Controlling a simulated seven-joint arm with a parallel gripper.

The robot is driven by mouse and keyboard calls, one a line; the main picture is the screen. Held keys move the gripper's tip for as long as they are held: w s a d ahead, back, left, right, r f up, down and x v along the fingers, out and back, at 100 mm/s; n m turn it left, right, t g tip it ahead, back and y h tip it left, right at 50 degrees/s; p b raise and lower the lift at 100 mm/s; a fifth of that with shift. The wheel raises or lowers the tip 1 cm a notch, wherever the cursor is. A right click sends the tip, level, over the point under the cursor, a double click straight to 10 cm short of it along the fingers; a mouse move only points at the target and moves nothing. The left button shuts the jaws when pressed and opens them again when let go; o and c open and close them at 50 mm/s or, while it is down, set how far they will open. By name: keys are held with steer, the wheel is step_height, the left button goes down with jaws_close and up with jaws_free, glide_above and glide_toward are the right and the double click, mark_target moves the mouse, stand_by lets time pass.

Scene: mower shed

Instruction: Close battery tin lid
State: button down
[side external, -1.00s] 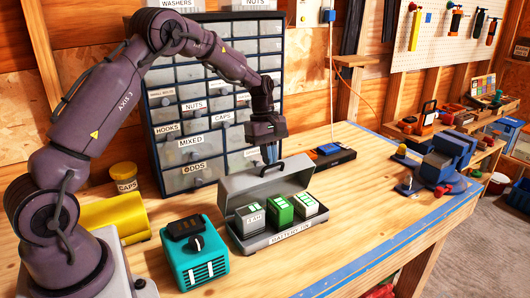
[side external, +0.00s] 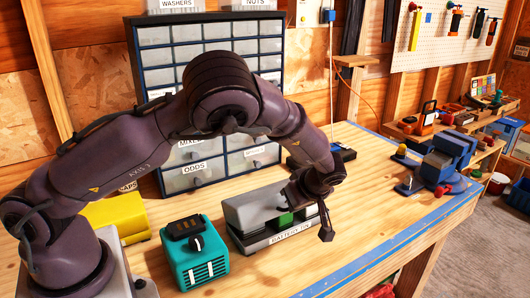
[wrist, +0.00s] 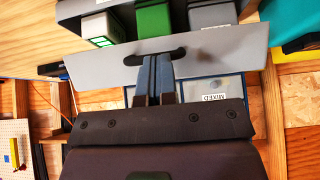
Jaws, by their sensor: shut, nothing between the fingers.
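The grey battery tin (side external: 290,238) stands on the bench. Its grey lid (side external: 256,203) is tilted forward over the cells, partly lowered, and a green cell (side external: 285,219) shows under it. In the wrist view the lid (wrist: 222,50) spans the picture, with a dark handle slot at its edge. Beyond it show a white cell (wrist: 100,30), the green cell (wrist: 153,22) and a grey cell (wrist: 210,14). My gripper (wrist: 155,62) is shut and empty, its fingertips at the lid's handle; I cannot tell whether they touch. My wrist hides the tin's right part in the side view.
A teal charger (side external: 194,255) stands close left of the tin, with a yellow holder (side external: 115,216) behind it. A drawer cabinet (side external: 205,28) rises behind. A blue vise (side external: 448,155) stands at the right. The front of the bench is clear.

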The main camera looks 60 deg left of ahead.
steer(key=f+y, duration=0.1)
steer(key=d+f+y, duration=0.2)
steer(key=f, duration=0.1)
steer(key=shift+d+f, duration=0.2)
steer(key=shift+f, duration=0.3)
steer(key=shift+d+f, duration=0.2)
steer(key=shift+f, duration=0.25)
